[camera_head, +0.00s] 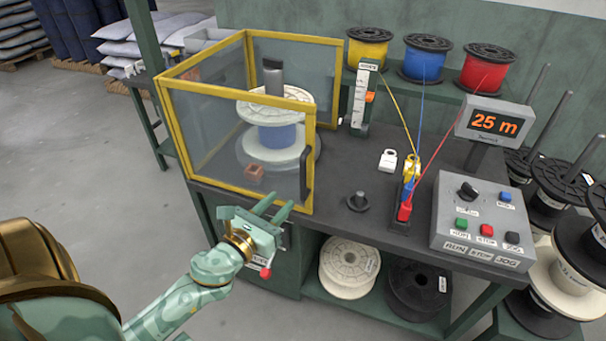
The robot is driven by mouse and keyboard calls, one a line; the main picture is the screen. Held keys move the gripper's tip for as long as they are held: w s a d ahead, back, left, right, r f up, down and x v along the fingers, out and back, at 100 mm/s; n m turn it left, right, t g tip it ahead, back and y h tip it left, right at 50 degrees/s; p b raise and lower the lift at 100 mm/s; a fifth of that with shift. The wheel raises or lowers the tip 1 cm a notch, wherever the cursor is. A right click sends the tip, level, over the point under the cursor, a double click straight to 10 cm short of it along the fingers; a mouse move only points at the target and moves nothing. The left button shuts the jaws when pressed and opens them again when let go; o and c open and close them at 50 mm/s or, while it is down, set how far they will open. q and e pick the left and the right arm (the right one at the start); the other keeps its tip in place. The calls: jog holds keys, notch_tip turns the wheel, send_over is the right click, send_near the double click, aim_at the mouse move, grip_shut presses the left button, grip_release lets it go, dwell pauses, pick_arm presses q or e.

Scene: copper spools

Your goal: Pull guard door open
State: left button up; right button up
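The guard door (237,92) is the yellow-framed clear front panel of a box-like guard on the bench. It looks closed, standing at the bench's front edge. Its black upright handle (306,176) is on the door's right edge. My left gripper (282,201) is in front of the door's lower right part, below and left of the handle. Its two green fingers are apart and point up and right, with nothing seen between them. It looks apart from the handle. My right gripper is not in view.
Inside the guard stands a white spool (272,106) with blue winding and a small brown block (254,172). A black knob (357,201) and a control box (482,225) are on the bench to the right.

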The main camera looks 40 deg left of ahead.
aim_at(301, 180)
pick_arm(q)
jog(key=w, duration=1)
jog(key=shift+w+a, duration=0.3)
jog(key=shift+w, duration=0.1)
grip_shut()
